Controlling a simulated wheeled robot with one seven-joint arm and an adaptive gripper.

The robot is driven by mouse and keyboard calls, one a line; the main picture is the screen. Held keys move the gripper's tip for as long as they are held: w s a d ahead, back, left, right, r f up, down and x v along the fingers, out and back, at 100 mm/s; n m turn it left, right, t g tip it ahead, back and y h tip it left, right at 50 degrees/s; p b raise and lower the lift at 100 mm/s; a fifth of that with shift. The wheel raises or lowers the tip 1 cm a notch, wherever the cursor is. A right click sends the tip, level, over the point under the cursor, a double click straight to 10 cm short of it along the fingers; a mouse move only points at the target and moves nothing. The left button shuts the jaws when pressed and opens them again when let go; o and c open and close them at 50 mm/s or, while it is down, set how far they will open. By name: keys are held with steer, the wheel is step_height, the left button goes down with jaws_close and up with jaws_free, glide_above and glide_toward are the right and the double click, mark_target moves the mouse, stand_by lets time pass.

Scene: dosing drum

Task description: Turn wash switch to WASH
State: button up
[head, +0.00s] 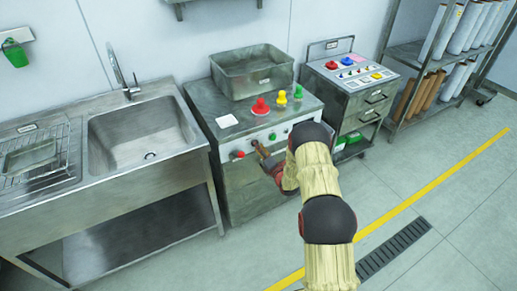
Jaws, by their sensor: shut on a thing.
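A steel cabinet (245,185) stands right of the sink, with a row of small controls along its upper front face. I cannot read the WASH marking or tell the switch's angle at this size. My arm reaches in from the lower right and covers the right end of the panel.
A red mushroom-shaped button (260,106), yellow and green knobs and a steel bin (252,72) are on the cabinet top. A sink (140,132) is on the left. A wheeled control cart (352,82) and a shelf rack (440,62) stand right. The floor right is clear.

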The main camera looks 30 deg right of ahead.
steer(key=shift+f, duration=0.15)
steer(key=m+b, duration=0.6)
steer(key=m, duration=0.5)
steer(key=shift+m, duration=0.3)
stand_by(0.4)
steer(key=o, duration=1.2)
steer(key=shift+c, duration=0.2)
steer(key=s, duration=1.2)
steer(key=shift+d, duration=0.2)
steer(key=shift+m, duration=0.3)
